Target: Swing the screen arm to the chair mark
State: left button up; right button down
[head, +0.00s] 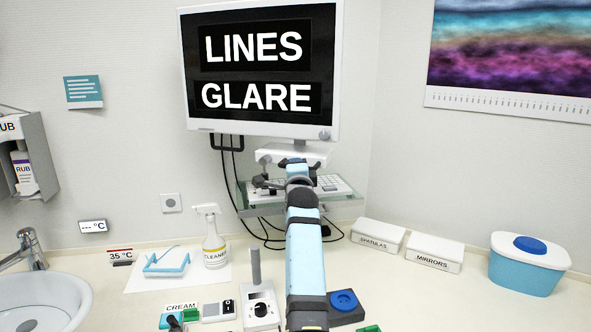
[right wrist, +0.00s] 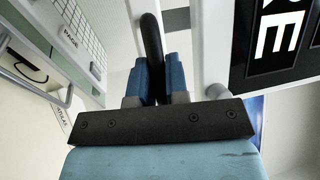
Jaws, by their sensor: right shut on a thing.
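The screen (head: 262,125) with the words LINES and GLARE hangs at the upper middle of the head view, and part of it shows at the right of the right wrist view (right wrist: 244,45). My right gripper (head: 293,163) is just below its bottom edge. In the right wrist view my right gripper's blue fingers (right wrist: 159,78) are shut on a black handle bar (right wrist: 152,38). My gripper and wrist hide this handle in the head view. The screen's supporting arm is mostly hidden. I cannot make out a chair mark. My left gripper is not in view.
A glass shelf (head: 345,205) with a keyboard (head: 330,184) is below the screen, close to my right gripper. Black cables (head: 262,236) hang below. A spray bottle (head: 214,245), white boxes (head: 378,237) and a blue-lidded tub (head: 527,266) stand on the counter.

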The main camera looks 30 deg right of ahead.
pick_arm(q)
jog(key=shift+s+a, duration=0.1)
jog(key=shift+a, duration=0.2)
pick_arm(e)
jog(key=shift+s+a, duration=0.15)
jog(key=shift+a, duration=0.15)
jog(key=c, duration=1.1)
grip_release()
jog(key=shift+d, duration=0.1)
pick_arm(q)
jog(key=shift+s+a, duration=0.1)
pick_arm(e)
jog(key=shift+f, duration=0.15)
